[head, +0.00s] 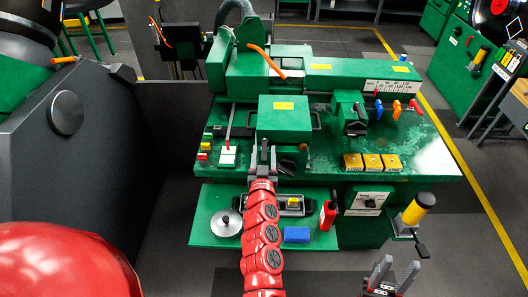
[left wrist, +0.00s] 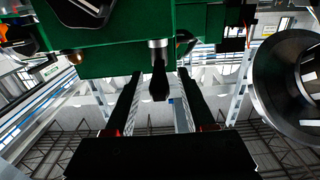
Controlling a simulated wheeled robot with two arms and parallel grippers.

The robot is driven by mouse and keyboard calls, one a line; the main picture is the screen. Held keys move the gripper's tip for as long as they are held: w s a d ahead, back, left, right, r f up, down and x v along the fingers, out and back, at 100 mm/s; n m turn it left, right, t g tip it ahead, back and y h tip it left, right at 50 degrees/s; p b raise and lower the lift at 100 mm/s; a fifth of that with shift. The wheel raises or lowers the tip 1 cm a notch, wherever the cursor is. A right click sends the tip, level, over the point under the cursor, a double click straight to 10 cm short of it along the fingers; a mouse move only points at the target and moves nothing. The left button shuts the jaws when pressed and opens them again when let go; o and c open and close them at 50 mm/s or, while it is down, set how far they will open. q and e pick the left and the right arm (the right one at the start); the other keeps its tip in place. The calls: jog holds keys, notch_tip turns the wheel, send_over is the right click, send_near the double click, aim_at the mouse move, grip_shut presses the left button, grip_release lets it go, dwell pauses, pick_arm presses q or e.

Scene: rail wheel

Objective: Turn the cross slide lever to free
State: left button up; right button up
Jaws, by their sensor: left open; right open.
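A green block with a yellow label (head: 284,106) sits on the green machine. A black tapered handle (left wrist: 160,80) on a short metal shaft comes out of a green housing (left wrist: 120,45) in the left wrist view. My left gripper (head: 263,155) is at the front of the block in the head view. Its two dark fingers (left wrist: 160,100) are open, one on each side of the handle in the wrist picture; whether they touch it I cannot tell. Labels are too small to read, so I cannot confirm this is the cross slide lever. My right gripper (head: 395,270) is open and empty, low at the right.
Blue, orange and red levers (head: 397,109) stand at the machine's right. A grey rod with a red end (head: 228,146) is at its left. Yellow boxes (head: 373,162) lie on the top. A lower green shelf holds a metal disc (head: 226,223), a blue block (head: 297,235) and a red bottle (head: 328,213).

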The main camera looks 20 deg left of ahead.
pick_arm(q)
grip_shut()
dwell(1.4)
